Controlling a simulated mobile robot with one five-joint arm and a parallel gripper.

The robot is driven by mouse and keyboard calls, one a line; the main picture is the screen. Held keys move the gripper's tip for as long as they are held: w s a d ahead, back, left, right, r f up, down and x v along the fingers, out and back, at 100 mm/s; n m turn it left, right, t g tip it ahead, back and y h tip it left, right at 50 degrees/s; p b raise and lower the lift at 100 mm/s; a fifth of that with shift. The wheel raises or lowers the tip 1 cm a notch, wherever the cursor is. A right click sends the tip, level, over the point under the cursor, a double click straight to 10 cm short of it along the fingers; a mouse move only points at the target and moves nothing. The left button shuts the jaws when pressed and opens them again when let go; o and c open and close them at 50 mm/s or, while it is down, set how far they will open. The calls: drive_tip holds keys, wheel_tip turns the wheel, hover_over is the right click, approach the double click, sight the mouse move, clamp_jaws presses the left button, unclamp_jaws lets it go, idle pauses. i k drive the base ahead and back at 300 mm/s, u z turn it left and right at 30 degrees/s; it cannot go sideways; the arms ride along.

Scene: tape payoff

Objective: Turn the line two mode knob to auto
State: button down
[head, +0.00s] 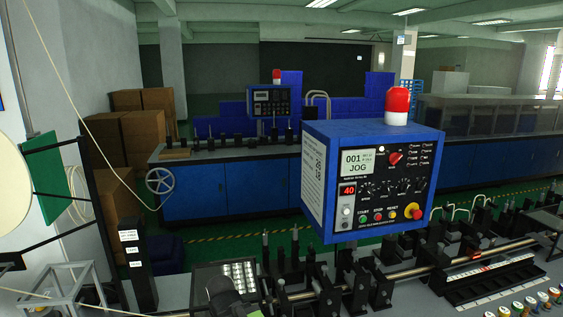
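A blue control box (314,148) with a red beacon on top stands at right of centre. A row of small black knobs (385,187) lies below. A second, smaller control box (270,101) with a red beacon stands farther back. I cannot read which box is line two. My gripper cannot be made out.
A red stop button on a yellow base (414,211) and several coloured buttons sit low on the near panel. A machine bench with shafts and black brackets (381,287) runs below the box. Colourful spools (530,303) stand at bottom right. A handwheel (159,181) is behind, left.

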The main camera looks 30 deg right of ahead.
sight(421, 185)
drive_tip(key=z, duration=1.2)
